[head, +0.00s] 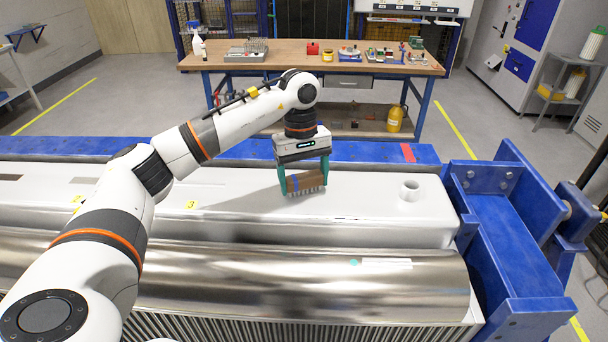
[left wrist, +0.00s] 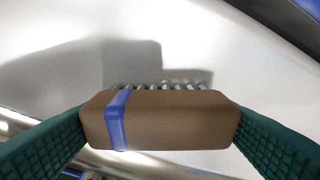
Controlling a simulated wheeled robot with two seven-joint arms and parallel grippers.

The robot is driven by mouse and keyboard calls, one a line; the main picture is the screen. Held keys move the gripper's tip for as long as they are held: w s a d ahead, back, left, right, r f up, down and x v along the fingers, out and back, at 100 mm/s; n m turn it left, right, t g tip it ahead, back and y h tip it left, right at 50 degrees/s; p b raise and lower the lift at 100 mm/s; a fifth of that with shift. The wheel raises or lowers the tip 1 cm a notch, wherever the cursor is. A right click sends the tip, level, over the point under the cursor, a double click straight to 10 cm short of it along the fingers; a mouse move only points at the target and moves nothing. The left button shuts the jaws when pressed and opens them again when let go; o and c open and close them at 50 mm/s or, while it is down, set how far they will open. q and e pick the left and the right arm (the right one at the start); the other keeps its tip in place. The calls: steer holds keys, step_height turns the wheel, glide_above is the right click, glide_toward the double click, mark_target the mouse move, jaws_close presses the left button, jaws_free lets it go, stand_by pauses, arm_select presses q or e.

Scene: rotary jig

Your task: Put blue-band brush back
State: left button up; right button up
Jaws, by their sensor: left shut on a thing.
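The blue-band brush (head: 312,183) is a brown block with bristles along its lower side and a blue band near its left end. My left gripper (head: 304,180) is shut on it, with one green finger at each end. The brush is held over the white top surface of the jig (head: 375,196), bristles down. In the left wrist view the brush (left wrist: 175,122) spans between the two fingers, and its shadow falls on the pale surface behind it. I cannot tell whether the bristles touch the surface. My right gripper is not in view.
A shiny metal cylinder (head: 300,285) lies in front of the white surface. A blue frame (head: 515,240) bounds the right end. A wooden workbench (head: 380,63) with several items stands behind.

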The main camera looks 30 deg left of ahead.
mark_target(305, 174)
arm_select(q)
steer(key=shift+w+f, duration=0.1)
steer(key=shift+f, duration=0.1)
steer(key=o, duration=0.9)
steer(key=shift+o, duration=0.2)
steer(key=shift+r, duration=0.1)
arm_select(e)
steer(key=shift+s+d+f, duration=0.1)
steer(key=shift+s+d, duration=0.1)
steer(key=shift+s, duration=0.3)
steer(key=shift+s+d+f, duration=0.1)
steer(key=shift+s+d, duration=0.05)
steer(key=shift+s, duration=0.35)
arm_select(q)
steer(key=shift+r, duration=0.1)
steer(key=shift+w+r, duration=0.1)
steer(key=shift+r, duration=0.15)
steer(key=r+b, duration=0.1)
steer(key=r, duration=0.2)
steer(key=shift+w+a+b, duration=0.1)
steer(key=shift+a+b, duration=0.1)
steer(key=shift+b, duration=0.2)
step_height(305, 174, up, 8)
steer(key=a, duration=0.1)
steer(key=shift+w+r+p, duration=0.2)
steer(key=shift+w+p, duration=0.1)
steer(key=shift+w, duration=0.05)
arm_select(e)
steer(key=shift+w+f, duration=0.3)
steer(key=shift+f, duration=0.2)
